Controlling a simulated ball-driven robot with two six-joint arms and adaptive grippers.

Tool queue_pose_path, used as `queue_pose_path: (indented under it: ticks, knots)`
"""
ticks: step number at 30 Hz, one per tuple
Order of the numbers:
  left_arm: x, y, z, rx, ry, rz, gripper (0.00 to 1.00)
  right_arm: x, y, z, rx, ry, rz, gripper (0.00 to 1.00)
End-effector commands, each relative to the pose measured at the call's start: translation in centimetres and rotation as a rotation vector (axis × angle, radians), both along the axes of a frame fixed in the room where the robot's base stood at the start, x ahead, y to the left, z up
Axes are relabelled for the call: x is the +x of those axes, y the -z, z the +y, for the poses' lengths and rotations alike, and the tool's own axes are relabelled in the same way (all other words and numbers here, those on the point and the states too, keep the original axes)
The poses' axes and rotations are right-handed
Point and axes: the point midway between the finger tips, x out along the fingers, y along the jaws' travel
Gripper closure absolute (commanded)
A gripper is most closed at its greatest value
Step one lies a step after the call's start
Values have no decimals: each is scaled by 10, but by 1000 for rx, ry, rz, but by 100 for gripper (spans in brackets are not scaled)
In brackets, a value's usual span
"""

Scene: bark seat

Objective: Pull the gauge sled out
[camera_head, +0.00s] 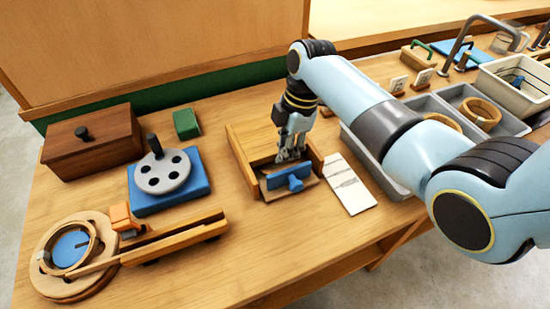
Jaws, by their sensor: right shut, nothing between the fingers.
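A wooden housing (240,149) stands near the middle of the bench, with an open front. A sled with a blue handle (289,178) sits at its front, its wooden floor partly showing; I take this to be the gauge sled. My right gripper (291,155) points down over the housing's opening, just behind the blue handle. Its fingers are shut with nothing between them. Whether the fingertips touch the handle or the sled cannot be told. The arm hides part of the housing's back right. My left gripper is out of view.
A white marked card (348,184) lies right of the housing. Grey trays (460,98) with wooden rings stand further right, partly behind my arm. To the left are a blue block with a grey disc (160,172), a wooden rail (180,236) and a lidded box (93,143). Bench before the housing is clear.

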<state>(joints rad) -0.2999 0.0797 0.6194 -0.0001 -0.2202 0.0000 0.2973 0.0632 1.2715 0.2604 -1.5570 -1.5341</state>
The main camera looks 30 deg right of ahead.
Motion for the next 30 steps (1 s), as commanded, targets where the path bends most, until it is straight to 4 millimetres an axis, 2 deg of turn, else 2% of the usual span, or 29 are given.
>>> queue_pose_path:
  ticks: [13,30]
  knots:
    - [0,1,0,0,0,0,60,0,2,0,0,0,1,100]
    - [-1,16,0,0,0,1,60,0,32,0,0,0,1,100]
